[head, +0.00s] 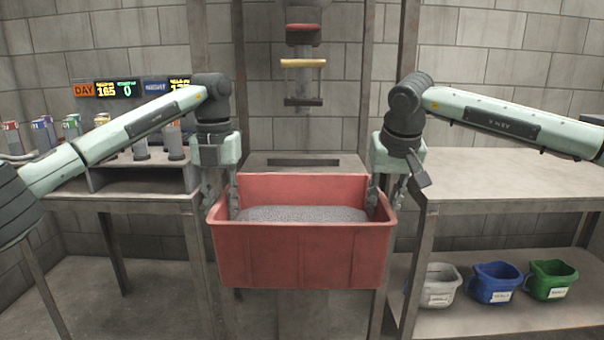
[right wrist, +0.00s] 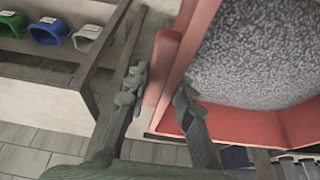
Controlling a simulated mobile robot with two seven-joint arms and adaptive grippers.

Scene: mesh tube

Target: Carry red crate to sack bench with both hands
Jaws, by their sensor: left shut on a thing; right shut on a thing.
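The red crate (head: 300,252) is in the middle of the head view, level and filled with grey granules (head: 300,214). My left gripper (head: 220,200) is shut on the crate's left side wall, with one finger inside and one outside. My right gripper (head: 385,200) is shut on the right side wall in the same way. In the right wrist view the right gripper's fingers (right wrist: 160,100) straddle the wall of the red crate (right wrist: 290,125). The lower part of the crate hangs in front of the frame behind it. I cannot tell which surface is the sack bench.
A bench (head: 500,178) with a bare top stands at the right. White (head: 440,286), blue (head: 494,284) and green (head: 552,281) bins sit on its lower shelf. A left table (head: 150,184) holds a rack of several tubes. A metal frame with a hanging press (head: 304,60) stands behind the crate.

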